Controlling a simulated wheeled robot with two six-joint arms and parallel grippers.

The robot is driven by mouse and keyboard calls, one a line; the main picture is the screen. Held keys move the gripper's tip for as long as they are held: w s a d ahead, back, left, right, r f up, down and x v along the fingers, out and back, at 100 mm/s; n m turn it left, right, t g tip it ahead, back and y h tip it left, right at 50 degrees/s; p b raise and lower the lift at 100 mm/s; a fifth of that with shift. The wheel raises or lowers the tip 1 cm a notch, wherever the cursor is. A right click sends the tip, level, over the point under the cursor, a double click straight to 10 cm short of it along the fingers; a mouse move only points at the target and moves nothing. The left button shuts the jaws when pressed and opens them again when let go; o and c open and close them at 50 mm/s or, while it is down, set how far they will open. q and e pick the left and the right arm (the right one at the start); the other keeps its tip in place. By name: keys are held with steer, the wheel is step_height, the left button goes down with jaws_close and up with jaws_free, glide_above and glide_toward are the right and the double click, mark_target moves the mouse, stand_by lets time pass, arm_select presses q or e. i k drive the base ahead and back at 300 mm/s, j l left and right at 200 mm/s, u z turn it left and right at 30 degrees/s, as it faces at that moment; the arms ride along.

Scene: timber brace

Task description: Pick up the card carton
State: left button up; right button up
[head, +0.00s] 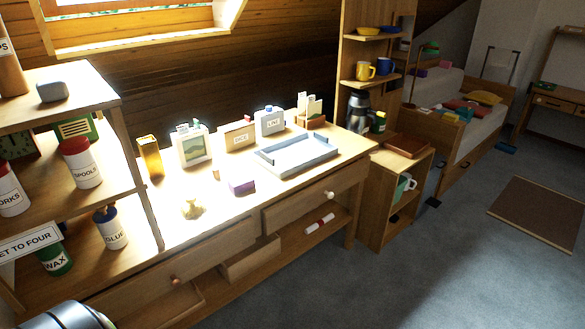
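A tan, card-coloured box (239,136) with a small pale label stands upright near the back of the wooden desk (160,220). It looks like the card carton, but its label is too small to read surely. It stands between a picture-fronted white item (193,147) on its left and a grey-white labelled container (270,122) on its right. Neither of my grippers shows in the head view.
A grey-blue tray (297,166) lies right of the box. A purple block (242,187), a small yellowish lump (192,208) and an amber upright item (149,157) are also on the desk. A shelf unit (125,170) flanks its left. Open carpet (420,270) lies to the right.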

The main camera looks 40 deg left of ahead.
mark_target(243, 184)
steer(key=i+l+u, duration=0.1)
steer(key=i+u, duration=0.3)
steer(key=i, duration=0.15)
steer(key=i+l+u, duration=0.35)
steer(key=i, duration=0.2)
steer(key=i+l+u, duration=0.4)
steer(key=i+j, duration=0.05)
steer(key=i, duration=0.05)
